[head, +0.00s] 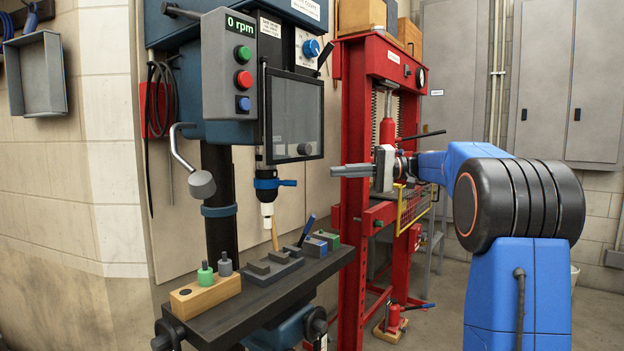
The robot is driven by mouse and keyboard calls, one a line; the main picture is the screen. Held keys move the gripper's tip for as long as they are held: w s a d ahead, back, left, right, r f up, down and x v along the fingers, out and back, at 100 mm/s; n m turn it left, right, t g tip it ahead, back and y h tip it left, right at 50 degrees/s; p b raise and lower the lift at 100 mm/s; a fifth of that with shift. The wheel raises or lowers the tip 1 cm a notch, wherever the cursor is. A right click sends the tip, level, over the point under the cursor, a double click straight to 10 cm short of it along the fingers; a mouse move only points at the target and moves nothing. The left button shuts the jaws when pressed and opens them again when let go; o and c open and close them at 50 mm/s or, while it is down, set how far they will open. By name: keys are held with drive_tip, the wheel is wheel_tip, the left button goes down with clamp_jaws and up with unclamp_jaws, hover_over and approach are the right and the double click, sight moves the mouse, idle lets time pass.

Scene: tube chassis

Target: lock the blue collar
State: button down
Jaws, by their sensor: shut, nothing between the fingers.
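The blue collar (266,184) sits around the spindle nose of the drill press, with a short blue lever (288,182) sticking out to its right. A white tapered piece (267,212) hangs below it. From this view I cannot tell whether the collar is locked. My gripper (334,171) is shut and empty. Its fingers point left, to the right of the lever and apart from it in the picture; the depth gap is hard to judge.
A control box (228,65) reads 0 rpm. A clear guard (296,117) hangs beside the spindle. The press table (255,306) carries a vise (273,267) and a wooden block (205,296) with green and grey pieces. A red shop press (355,215) stands behind my gripper.

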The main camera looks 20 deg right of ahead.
sight(286, 183)
drive_tip(key=a+f, duration=0.1)
drive_tip(key=a, duration=1)
drive_tip(key=shift+s+a+f, duration=0.2)
drive_tip(key=shift+s+f, duration=0.05)
drive_tip(key=shift+s, duration=0.15)
drive_tip(key=shift+s, duration=0.15)
